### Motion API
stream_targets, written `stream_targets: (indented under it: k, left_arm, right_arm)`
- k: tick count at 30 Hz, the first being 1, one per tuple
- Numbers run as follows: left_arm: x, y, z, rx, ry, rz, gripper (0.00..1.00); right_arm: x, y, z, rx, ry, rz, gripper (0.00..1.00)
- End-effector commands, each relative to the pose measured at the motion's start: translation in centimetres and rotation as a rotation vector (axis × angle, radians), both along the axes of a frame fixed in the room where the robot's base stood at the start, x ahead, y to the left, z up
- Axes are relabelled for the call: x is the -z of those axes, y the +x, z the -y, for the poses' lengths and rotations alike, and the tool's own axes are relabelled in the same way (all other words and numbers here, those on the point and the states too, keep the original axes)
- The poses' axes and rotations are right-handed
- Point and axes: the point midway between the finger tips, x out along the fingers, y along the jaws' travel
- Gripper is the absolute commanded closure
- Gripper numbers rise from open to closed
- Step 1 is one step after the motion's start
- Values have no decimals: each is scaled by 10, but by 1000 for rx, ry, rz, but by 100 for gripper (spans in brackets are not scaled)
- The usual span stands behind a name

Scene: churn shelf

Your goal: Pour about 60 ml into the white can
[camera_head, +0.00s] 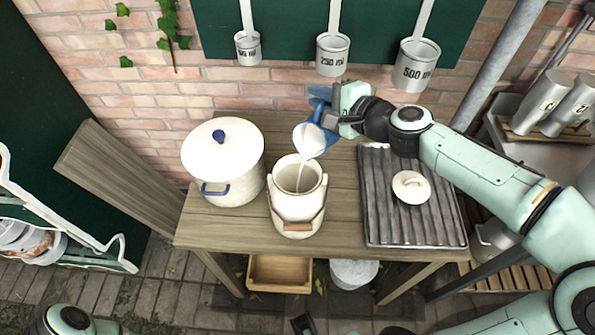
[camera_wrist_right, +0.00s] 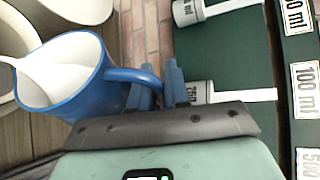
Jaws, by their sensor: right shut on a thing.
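The white can (camera_head: 296,208) stands upright and open on the wooden table, with a wire handle hanging at its front. My right gripper (camera_head: 325,113) is shut on the handle of a blue jug (camera_head: 311,141), white inside. The jug is tilted to the left above the can's right rim, and a thin white stream runs from it into the can's mouth. In the right wrist view, the blue jug (camera_wrist_right: 84,80) shows white liquid at its lip, with its handle between the fingers. The liquid level in the can cannot be told. My left gripper cannot be made out.
A white lidded pot (camera_head: 223,165) with blue handles stands left of the can. A grey ribbed draining board (camera_head: 385,215) with a white lid (camera_head: 411,187) lies to the right. Measuring ladles, including one marked 250 ml (camera_head: 332,55), hang on the green board behind.

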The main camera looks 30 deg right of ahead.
Motion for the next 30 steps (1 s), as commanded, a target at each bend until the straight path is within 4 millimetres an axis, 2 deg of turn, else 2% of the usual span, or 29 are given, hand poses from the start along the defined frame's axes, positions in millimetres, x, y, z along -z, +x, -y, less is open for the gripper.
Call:
stream_targets:
  k: [7,10,13,19,24,30]
  left_arm:
    - [-1,0,0,0,0,0,2]
    - [-18,6,0,0,0,7,2]
    - [-39,15,0,0,0,17,2]
    - [-43,17,0,0,0,19,2]
    - [-38,14,0,0,0,17,2]
    - [-37,14,0,0,0,16,2]
  right_arm:
    - [-1,1,1,0,3,-1,100]
    - [7,10,12,0,125,-73,100]
    - [3,14,18,-3,213,-117,100]
    - [8,15,22,-1,258,-145,100]
    - [26,19,30,3,360,-207,100]
    - [32,22,34,1,419,-238,100]
